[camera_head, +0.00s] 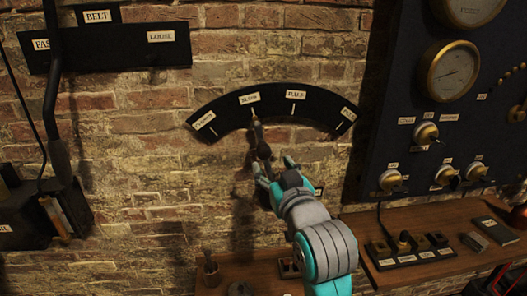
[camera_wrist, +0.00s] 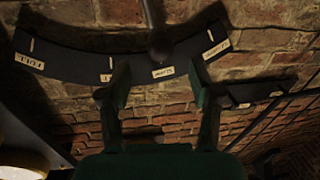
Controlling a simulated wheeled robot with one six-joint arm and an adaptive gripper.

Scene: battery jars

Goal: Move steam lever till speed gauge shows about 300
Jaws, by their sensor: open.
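The steam lever (camera_head: 257,132) is a slim dark handle standing against a black curved scale (camera_head: 218,109). The scale's labels look like a closed mark, SLOW, HALF and FULL, and the lever's tip is by SLOW. In the wrist view the picture is turned over; the lever (camera_wrist: 159,42) ends in a round knob beyond and between my open fingers (camera_wrist: 161,90). I cannot tell whether they touch it. A brass gauge (camera_head: 452,71) is on the dark panel at right; its numbers are too small to read.
A second gauge (camera_head: 470,6) is cut off at the top. Brass knobs (camera_head: 391,181) line the dark panel (camera_head: 405,85). A wooden shelf (camera_head: 345,226) with small blocks is below. Another long dark lever (camera_head: 52,100) stands at left by the FAST/BELT/LOOSE plate (camera_head: 110,46).

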